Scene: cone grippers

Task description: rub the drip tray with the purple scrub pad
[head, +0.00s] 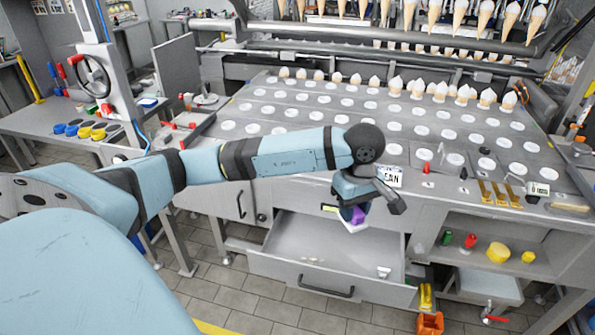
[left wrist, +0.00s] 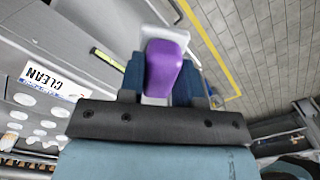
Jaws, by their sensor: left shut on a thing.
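The purple scrub pad (head: 357,216) is held between the fingers of my left gripper (head: 352,212), with a white part beside the purple. In the left wrist view the purple piece (left wrist: 164,66) sits between the two blue fingers of the gripper (left wrist: 162,80). A grey pulled-out tray like a drawer (head: 300,246), which looks like the drip tray, stands open below the counter. The pad shows over its back right part; whether it touches the tray I cannot tell. A small white piece (head: 384,272) lies in the tray's front right corner. My right gripper is not in view.
A counter with rows of white discs (head: 330,115) and several white-topped cones stands above the tray. A CLEAN sign (head: 391,176) is close behind my gripper. A shelf at right holds a yellow cup (head: 498,252). An orange bin (head: 430,323) stands on the floor.

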